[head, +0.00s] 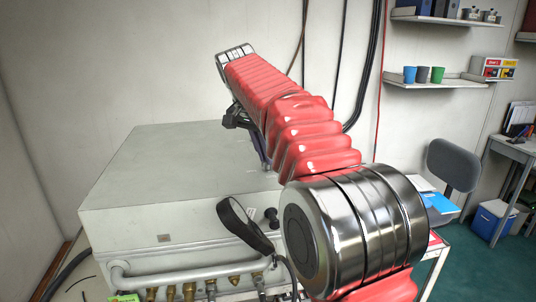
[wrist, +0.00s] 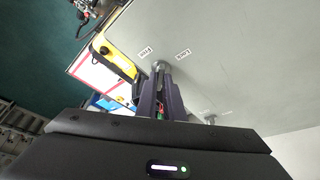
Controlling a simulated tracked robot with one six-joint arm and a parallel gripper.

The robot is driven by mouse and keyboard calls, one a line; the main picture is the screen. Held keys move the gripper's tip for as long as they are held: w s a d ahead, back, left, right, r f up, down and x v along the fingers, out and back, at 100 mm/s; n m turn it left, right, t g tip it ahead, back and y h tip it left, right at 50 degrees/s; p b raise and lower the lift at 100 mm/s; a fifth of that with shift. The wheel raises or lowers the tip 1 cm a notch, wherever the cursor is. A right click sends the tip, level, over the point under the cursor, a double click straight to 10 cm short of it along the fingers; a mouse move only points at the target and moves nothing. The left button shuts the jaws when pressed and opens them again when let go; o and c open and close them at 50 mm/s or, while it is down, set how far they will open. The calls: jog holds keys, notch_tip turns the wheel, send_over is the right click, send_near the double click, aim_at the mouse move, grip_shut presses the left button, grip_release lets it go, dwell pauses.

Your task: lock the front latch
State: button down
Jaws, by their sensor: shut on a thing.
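A large grey panel box (head: 135,160) stands on the bench in the head view, and its plain surface (wrist: 240,70) fills the right of the wrist view. A small round metal latch (wrist: 160,65) sits on that surface, between two small labels that seem to read FREE (wrist: 144,52) and LOCK (wrist: 183,53). My gripper (wrist: 160,82) is shut on the latch, its two dark fingers reaching it from below in the picture. The fingers hide part of the latch, so its exact angle cannot be told. In the head view my red-sleeved arm hides most of the gripper and the latch.
A second small metal fitting (wrist: 210,120) is on the box surface, right of my fingers. A yellow and black object (wrist: 112,55) lies beside the box. A grey chair (head: 453,164) stands right.

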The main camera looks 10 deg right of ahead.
jog(key=m, duration=0.1)
jog(key=m+g, duration=0.1)
jog(key=m, duration=0.1)
jog(key=m+h, duration=0.1)
jog(key=shift+w+a+m, duration=0.2)
jog(key=shift+w+m, duration=0.05)
jog(key=shift+m, duration=0.05)
jog(key=shift+w+m+g, duration=0.15)
jog(key=shift+m+g, duration=0.75)
jog(key=shift+m, duration=1.2)
jog(key=c, duration=1.9)
grip_release()
jog(key=shift+o, duration=0.2)
